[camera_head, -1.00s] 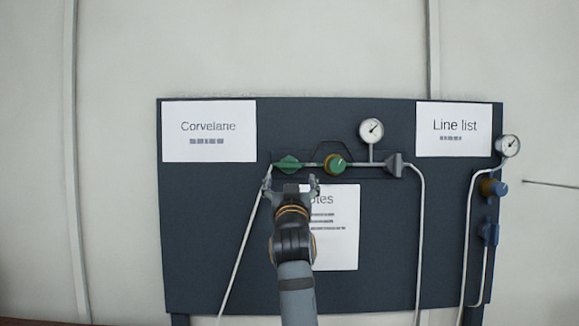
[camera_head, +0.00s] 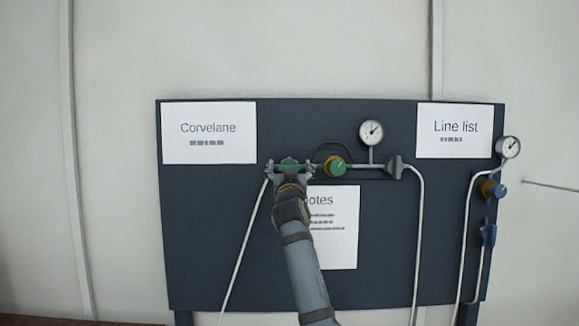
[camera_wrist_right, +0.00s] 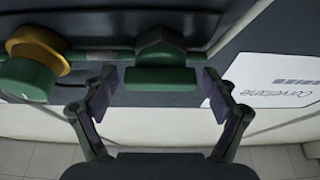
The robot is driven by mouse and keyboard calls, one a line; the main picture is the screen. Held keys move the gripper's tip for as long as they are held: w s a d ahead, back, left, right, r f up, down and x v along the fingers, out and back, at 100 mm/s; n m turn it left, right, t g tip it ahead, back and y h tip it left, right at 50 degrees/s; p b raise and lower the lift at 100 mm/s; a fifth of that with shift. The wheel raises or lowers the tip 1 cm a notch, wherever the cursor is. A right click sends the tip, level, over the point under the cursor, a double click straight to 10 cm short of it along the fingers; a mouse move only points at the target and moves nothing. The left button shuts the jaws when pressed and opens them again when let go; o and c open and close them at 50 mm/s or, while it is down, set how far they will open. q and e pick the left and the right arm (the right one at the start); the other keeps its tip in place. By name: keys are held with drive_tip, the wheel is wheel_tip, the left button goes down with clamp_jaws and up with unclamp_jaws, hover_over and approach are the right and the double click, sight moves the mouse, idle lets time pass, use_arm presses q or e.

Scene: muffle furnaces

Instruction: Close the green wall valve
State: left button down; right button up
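The green wall valve (camera_head: 289,164) is on the pipe on the dark panel, left of a green knob with a yellow collar. In the right wrist view its green handle (camera_wrist_right: 160,79) lies crosswise, along the line of the pipe. My right gripper (camera_head: 289,172) is at the valve; its fingers are spread to either side of the handle. In the right wrist view the fingers of the right gripper (camera_wrist_right: 162,88) are open, with a gap on each side of the handle. My left gripper is not in view.
A blue knob (camera_head: 493,188) and blue valve (camera_head: 488,232) are at the panel's right. The notes sheet (camera_head: 335,228) hangs below.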

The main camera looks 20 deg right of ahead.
drive_tip(key=c, duration=1)
drive_tip(key=shift+r+n+p, duration=0.1)
drive_tip(key=shift+n+p, duration=0.2)
drive_tip(key=shift+p, duration=0.15)
drive_tip(key=shift+c, duration=0.2)
drive_tip(key=n+y+p, duration=0.2)
drive_tip(key=n+p, duration=0.1)
drive_tip(key=p, duration=0.1)
drive_tip(key=n+y+p, duration=0.2)
drive_tip(key=n+p, duration=0.2)
drive_tip(key=n+y+p, duration=0.2)
drive_tip(key=n+p, duration=0.2)
drive_tip(key=shift+a+r, duration=0.1)
drive_tip(key=shift+a, duration=0.1)
drive_tip(key=n, duration=0.2)
drive_tip(key=n+g+y+p, duration=0.1)
drive_tip(key=shift+f+n, duration=0.2)
drive_tip(key=shift+n, duration=0.2)
drive_tip(key=n, duration=0.2)
drive_tip(key=n+g+y+p, duration=0.1)
drive_tip(key=shift+a+f+n+g, duration=0.1)
drive_tip(key=shift+f+n+g, duration=0.05)
drive_tip(key=shift+n+g, duration=0.2)
drive_tip(key=shift+w+f+n+g+p, duration=0.15)
drive_tip(key=shift+n+g+p, duration=0.25)
drive_tip(key=shift+n, duration=1.25)
